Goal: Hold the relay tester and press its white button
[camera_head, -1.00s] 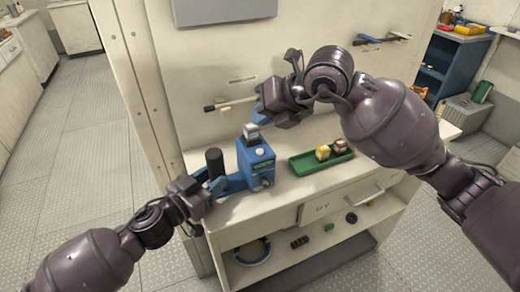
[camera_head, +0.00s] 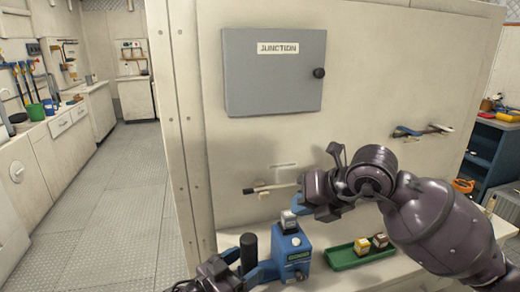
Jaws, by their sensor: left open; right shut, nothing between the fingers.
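The blue relay tester (camera_head: 291,257) stands upright on the bench, with a grey-topped block (camera_head: 288,220) on its top. A small pale spot, likely the white button (camera_head: 296,241), shows on its upper face. A black cylinder (camera_head: 249,252) stands at the tester's left side. My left gripper (camera_head: 256,270) is open, its blue fingers low beside the black cylinder and the tester; whether they touch is unclear. My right gripper (camera_head: 298,210) is shut and empty, just above and behind the block on the tester; its fingertips are partly hidden.
A green tray (camera_head: 340,260) with two small relay-like blocks, one yellow (camera_head: 362,246) and one brown (camera_head: 380,241), lies to the right. A grey junction box (camera_head: 275,85) is on the panel behind. A dark-handled tool (camera_head: 270,188) is on the panel near my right gripper.

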